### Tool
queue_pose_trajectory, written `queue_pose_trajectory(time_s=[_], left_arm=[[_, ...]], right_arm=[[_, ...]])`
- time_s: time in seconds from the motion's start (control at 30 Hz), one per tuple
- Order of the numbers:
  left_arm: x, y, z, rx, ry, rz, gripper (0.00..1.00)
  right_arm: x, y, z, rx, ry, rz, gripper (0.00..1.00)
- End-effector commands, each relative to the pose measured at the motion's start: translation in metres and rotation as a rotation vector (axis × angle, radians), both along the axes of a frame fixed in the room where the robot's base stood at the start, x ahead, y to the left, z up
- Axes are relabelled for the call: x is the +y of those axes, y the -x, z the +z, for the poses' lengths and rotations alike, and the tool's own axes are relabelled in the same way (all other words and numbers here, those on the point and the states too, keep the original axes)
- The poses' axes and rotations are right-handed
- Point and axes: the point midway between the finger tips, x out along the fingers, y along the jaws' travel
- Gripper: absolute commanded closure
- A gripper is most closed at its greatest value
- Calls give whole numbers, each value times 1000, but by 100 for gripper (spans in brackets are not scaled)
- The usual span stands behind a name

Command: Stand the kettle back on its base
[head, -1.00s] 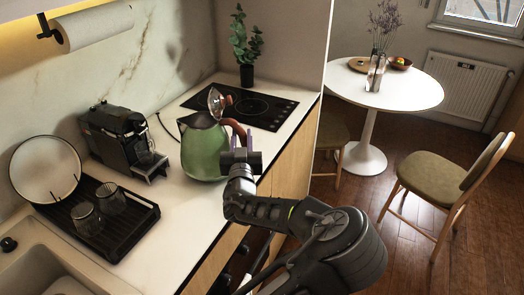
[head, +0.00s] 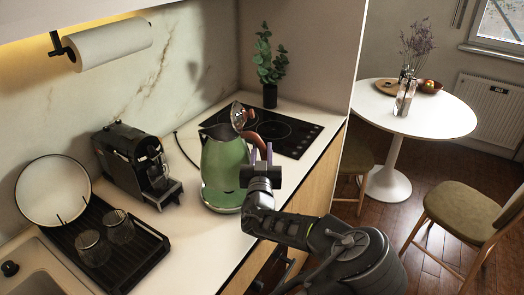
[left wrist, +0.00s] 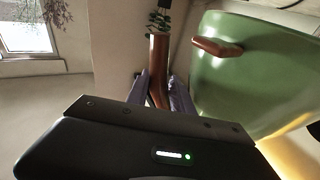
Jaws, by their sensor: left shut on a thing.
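In the left wrist view the handle (left wrist: 159,60) passes between the purple fingers, with the green body (left wrist: 255,75) to the right. My right gripper is out of view.
A black coffee machine (head: 135,160) stands left of the kettle, and a dark cord (head: 183,150) runs behind it. The black hob (head: 285,133) lies beyond. A drying rack (head: 130,255) with glasses is at the lower left. Worktop in front of the kettle is clear.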

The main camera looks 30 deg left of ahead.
Motion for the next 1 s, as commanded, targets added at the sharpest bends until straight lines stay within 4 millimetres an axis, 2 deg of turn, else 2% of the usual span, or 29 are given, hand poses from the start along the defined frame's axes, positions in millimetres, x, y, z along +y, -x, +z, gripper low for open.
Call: queue_pose_trajectory(time_s=[0.6, 1.0], left_arm=[[0, -1, -43, -7, -9, -2, 100], [0, -1, -49, -8, -8, -2, 100]], right_arm=[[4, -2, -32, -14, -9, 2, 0], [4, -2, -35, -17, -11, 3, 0]])
